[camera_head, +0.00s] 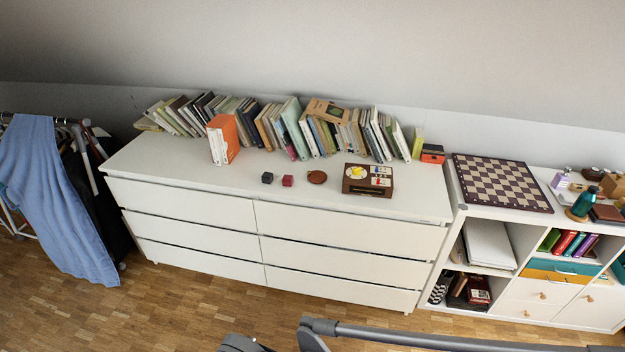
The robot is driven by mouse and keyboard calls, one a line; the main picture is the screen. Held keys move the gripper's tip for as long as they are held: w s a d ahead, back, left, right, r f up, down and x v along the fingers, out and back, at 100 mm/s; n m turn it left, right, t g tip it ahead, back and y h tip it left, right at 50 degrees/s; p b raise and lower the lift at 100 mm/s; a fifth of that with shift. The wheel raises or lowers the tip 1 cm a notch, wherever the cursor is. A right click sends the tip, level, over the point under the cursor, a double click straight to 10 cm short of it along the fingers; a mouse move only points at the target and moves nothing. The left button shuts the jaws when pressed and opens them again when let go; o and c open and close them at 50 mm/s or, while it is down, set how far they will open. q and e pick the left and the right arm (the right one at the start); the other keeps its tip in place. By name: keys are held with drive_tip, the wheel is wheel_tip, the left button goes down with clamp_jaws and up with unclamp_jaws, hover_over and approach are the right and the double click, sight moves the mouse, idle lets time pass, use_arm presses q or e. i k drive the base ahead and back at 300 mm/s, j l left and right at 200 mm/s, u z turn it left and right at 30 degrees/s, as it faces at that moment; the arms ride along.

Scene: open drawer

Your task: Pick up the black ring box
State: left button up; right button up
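The black ring box (267,178) is a small dark cube on top of the white dresser (180,166), near the middle of its length. A small dark red box (288,181) stands just to its right, with a narrow gap between them. Nothing covers the black box. Grey parts of my own arms show at the bottom edge, well in front of the dresser. Neither gripper's fingers can be seen.
A brown round dish (317,177) and a wooden box with coloured parts (368,180) are to the right. An orange-and-white book block (223,140) and a book row (290,127) stand behind. The dresser top's left front is clear. A chessboard (502,183) lies on the right shelf.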

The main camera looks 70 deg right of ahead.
sight(267, 178)
drive_tip(key=z, duration=2.05)
drive_tip(key=i+l+u, duration=0.35)
drive_tip(key=i, duration=0.25)
drive_tip(key=i+l+u, duration=0.75)
drive_tip(key=i+l, duration=0.25)
drive_tip(key=l, duration=0.2)
